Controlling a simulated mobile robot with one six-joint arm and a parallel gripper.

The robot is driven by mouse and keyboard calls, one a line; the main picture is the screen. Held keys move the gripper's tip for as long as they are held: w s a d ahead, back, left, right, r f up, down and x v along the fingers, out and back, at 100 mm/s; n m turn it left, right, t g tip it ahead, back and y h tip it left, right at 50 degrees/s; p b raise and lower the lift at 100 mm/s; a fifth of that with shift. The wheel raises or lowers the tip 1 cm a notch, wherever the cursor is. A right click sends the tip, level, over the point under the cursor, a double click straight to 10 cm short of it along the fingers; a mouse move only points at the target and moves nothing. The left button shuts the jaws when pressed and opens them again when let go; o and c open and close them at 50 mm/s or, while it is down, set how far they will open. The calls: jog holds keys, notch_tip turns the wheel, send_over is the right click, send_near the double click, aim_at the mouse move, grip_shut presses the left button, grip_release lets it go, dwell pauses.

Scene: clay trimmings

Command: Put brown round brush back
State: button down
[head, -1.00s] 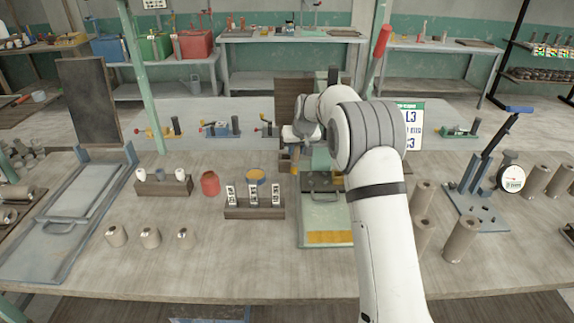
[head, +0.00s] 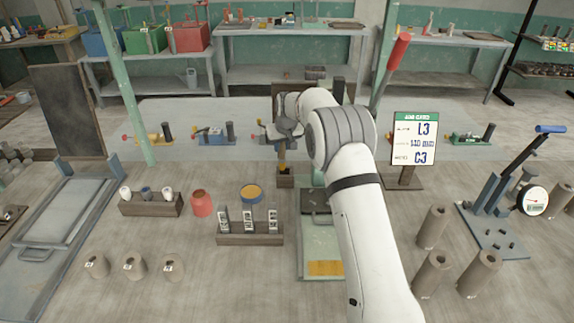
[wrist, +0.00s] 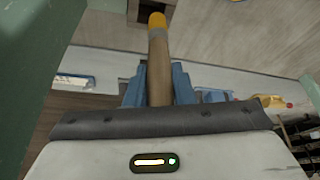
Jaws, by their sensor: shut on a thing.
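The brown round brush (wrist: 158,70) has a brown handle with a yellow end. In the wrist view it stands between the blue fingers of my gripper (wrist: 158,88), which is shut on it, and its yellow end points away from the gripper. In the head view my gripper (head: 281,140) is beyond the green-based press, partly hidden by my arm. The brush's yellow end (head: 282,167) shows just below it, over a small dark wooden holder (head: 285,181). I cannot tell whether the end is inside the holder or only above it. The wrist view shows a dark square opening near the yellow end.
A green-based press (head: 313,232) stands just in front of the holder, partly behind my arm. A blue pot with a yellow top (head: 251,194) and a red jar (head: 202,204) stand left. A sign (head: 414,140) stands right.

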aim_at(284, 152)
jog(key=f, duration=0.3)
jog(key=shift+w+d+f, duration=0.1)
jog(key=shift+d, duration=0.3)
jog(key=shift+f+p, duration=0.75)
jog(key=shift+f, duration=1.05)
jog(key=shift+f+b, duration=0.2)
jog(key=shift+b, duration=0.1)
jog(key=c, duration=1.2)
grip_release()
jog(key=shift+c, duration=0.2)
jog(key=shift+r+p, duration=0.35)
jog(key=shift+r, duration=0.05)
jog(key=b+v, duration=0.3)
jog(key=v, duration=0.8)
jog(key=shift+r, duration=0.35)
